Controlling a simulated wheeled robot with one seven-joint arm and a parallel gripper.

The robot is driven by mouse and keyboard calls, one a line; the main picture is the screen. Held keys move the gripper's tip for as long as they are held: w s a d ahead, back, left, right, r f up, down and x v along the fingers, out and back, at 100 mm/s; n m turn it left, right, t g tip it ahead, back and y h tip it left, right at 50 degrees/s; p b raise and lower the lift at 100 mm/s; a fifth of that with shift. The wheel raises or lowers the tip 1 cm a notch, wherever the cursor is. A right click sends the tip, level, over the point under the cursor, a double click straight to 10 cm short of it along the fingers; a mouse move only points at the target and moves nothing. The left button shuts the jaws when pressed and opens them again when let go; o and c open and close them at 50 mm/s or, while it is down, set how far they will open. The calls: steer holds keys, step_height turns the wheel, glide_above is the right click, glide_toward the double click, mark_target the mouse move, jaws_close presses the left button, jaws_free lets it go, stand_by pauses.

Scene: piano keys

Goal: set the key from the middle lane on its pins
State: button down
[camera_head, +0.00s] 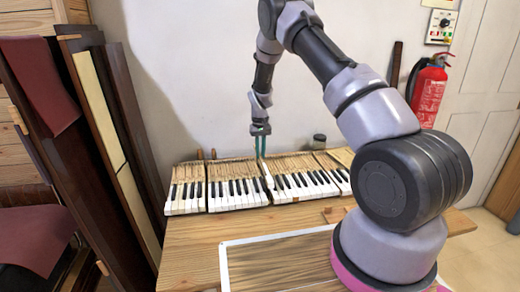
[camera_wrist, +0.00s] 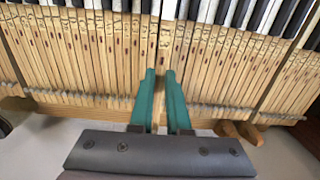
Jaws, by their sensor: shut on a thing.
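My gripper (camera_head: 261,155) points down over the back part of the keyboard (camera_head: 238,192). In the wrist view its two teal fingers (camera_wrist: 161,76) are shut on the wooden shaft of one key (camera_wrist: 162,50). This key has a pale wooden shaft and a white front end, which reaches the top edge of the wrist view. In the head view its white front (camera_head: 267,181) shows among the other keys, near a dark divider. It lies in line with its neighbours. The pins under it are hidden, and I cannot tell whether it sits on them.
Rows of other keys (camera_wrist: 95,60) stand close on both sides of the fingers. A white-edged frame (camera_head: 275,262) lies on the wooden bench (camera_head: 190,250) in front. Tall boards (camera_head: 120,130) lean at the left.

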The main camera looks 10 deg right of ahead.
mark_target(261, 160)
steer(key=shift+f, duration=2.2)
steer(key=shift+f, duration=0.65)
stand_by(0.3)
steer(key=c, duration=1.2)
jaws_free()
steer(key=shift+r, duration=0.1)
steer(key=shift+r, duration=1)
steer(key=o, duration=0.5)
steer(key=shift+o, duration=0.2)
